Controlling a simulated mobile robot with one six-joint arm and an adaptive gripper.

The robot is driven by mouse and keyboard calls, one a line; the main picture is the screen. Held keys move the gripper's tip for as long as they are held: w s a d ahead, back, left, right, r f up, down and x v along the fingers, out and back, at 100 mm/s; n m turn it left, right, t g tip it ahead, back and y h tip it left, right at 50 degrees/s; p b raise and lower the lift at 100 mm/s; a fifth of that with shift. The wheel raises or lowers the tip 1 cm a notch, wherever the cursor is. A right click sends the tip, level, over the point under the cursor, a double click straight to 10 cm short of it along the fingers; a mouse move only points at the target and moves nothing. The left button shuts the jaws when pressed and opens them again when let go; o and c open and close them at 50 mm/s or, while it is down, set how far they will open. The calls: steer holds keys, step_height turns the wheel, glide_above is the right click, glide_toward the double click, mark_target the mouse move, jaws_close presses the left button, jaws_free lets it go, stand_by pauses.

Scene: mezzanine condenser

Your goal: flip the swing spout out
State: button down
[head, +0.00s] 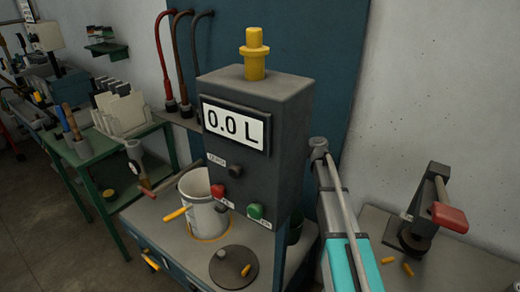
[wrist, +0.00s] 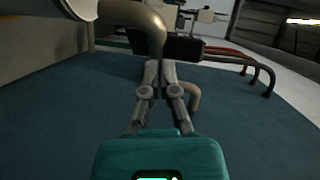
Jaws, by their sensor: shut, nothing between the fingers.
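A bent brown-grey pipe (wrist: 150,22), which looks like the swing spout, curves across the top of the wrist view. Its elbow bends down behind my fingertips. My gripper (wrist: 160,66) is shut and empty, its tips close to the elbow; I cannot tell whether they touch it. In the head view my gripper (head: 322,172) is at the right side of the dark dispenser (head: 285,110), in front of the blue panel (head: 345,50). The spout cannot be made out clearly there.
The dispenser shows 0.0 L, with a red button (head: 217,190) and a green button (head: 255,211). A white bucket (head: 203,212) stands beside it, near a round dark disc (head: 233,267). A clamp with a red handle (head: 449,217) stands on the right bench (head: 450,272).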

steer(key=p+v, duration=0.1)
steer(key=v, duration=0.9)
steer(key=shift+s, duration=0.45)
steer(key=shift+d, duration=0.1)
steer(key=s+d+f+n+g+h+p, duration=0.1)
steer(key=s+f+g+h, duration=0.1)
steer(key=s+f+h, duration=0.65)
steer(key=s+d+f+g+h, duration=0.2)
steer(key=s+f+h, duration=0.3)
steer(key=s, duration=0.7)
steer(key=s+d+r+h+p, duration=0.1)
steer(key=s+d+r+p, duration=0.1)
steer(key=r+p, duration=0.5)
steer(key=s+d+r+h+p, duration=0.1)
steer(key=s+r+p, duration=0.1)
steer(key=r+p, duration=0.6)
steer(key=shift+s+d+p, duration=0.3)
steer(key=shift+d+p, duration=0.1)
steer(key=shift+p, duration=0.55)
steer(key=c, duration=1.4)
jaws_free()
steer(key=shift+r+h, duration=0.1)
steer(key=shift+h, duration=0.15)
